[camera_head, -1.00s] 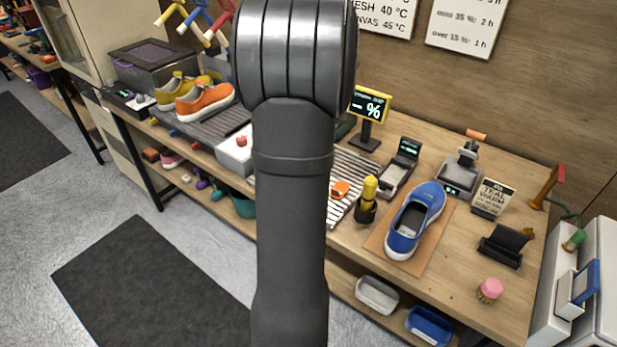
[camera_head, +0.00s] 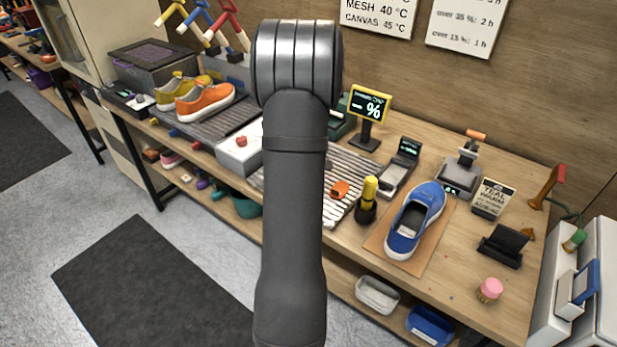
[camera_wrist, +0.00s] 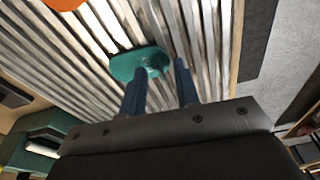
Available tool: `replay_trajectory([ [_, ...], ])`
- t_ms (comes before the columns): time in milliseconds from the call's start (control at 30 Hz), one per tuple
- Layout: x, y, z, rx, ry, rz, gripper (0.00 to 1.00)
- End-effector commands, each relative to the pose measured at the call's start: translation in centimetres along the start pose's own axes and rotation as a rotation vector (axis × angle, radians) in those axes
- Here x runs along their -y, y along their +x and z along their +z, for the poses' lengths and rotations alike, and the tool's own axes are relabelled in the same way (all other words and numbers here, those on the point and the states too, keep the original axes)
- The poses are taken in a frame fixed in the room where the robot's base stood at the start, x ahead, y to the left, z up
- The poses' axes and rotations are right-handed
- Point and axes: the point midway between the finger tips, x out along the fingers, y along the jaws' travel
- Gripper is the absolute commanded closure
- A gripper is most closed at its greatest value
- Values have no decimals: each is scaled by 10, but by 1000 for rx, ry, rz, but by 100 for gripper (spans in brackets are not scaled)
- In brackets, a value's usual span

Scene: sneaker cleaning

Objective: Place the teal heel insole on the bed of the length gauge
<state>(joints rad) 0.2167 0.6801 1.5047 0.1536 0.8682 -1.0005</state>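The teal heel insole (camera_wrist: 140,64) lies on the slatted rack in the wrist view; my arm hides that spot in the head view. My gripper (camera_wrist: 161,70) is over the rack with its two blue-grey fingers apart. The left fingertip overlaps the insole's near edge in the picture, and the right fingertip is just beyond its right end. I cannot tell whether they touch it. A low device with a flat bed and a raised green display (camera_head: 399,168) stands right of the rack; it may be the length gauge, but its label is unreadable.
The slatted rack (camera_head: 335,209) also holds an orange piece (camera_head: 340,190). A yellow-topped bottle (camera_head: 368,196) stands between the rack and a blue sneaker (camera_head: 413,220) on a brown mat. A percent display (camera_head: 369,107) stands behind the rack.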

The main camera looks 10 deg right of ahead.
Motion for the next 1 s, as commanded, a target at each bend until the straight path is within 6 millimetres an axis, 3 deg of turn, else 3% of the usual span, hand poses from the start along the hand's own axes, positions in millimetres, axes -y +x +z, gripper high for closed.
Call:
replay_trajectory([
  [267,0,6,0,0,0,0,71],
  [433,0,5,0,0,0,0,100],
  [833,0,4,0,-1,0,1,100],
  [1000,0,-8,-2,-2,0,2,100],
])
